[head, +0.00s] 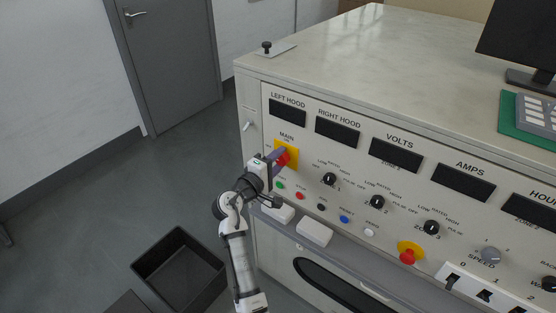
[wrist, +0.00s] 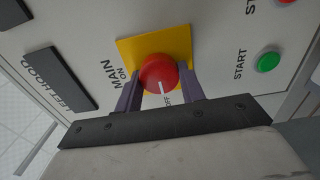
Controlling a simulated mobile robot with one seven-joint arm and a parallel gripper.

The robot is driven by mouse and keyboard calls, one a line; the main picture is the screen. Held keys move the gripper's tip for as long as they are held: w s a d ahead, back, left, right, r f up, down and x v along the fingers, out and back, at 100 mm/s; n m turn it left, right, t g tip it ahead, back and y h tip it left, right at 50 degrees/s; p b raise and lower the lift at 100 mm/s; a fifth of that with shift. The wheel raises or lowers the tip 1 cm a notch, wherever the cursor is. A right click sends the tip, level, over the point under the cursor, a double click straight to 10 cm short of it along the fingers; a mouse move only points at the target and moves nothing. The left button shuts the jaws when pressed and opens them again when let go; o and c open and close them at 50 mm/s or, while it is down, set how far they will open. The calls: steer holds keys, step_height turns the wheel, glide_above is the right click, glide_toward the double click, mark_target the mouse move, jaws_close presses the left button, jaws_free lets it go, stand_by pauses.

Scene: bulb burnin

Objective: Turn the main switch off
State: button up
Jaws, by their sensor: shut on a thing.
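The main switch is a red round knob on a yellow square plate, under the word MAIN on the front panel. In the wrist view the red knob (wrist: 158,73) shows a white pointer line directed down toward the partly hidden OFF lettering, with ON printed on the other side of the yellow plate (wrist: 183,46). My gripper (wrist: 160,88) has its two purple fingers on either side of the knob, shut on it. In the head view my gripper (head: 277,160) reaches the panel from the left, and the red knob (head: 284,157) is partly hidden by the fingers.
A green START button (wrist: 269,61) lies near the knob. A red emergency button (head: 407,256) on yellow sits further right. Selector knobs (head: 330,179) line the panel. A ledge with white blocks (head: 314,232) juts out below. A black bin (head: 180,269) stands on the floor.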

steer(key=o, duration=1)
steer(key=shift+s+a+f, duration=0.1)
steer(key=shift+s+a, duration=0.3)
steer(key=b+v, duration=0.4)
steer(key=v, duration=0.8)
steer(key=shift+s+a, duration=0.15)
steer(key=shift+s, duration=0.25)
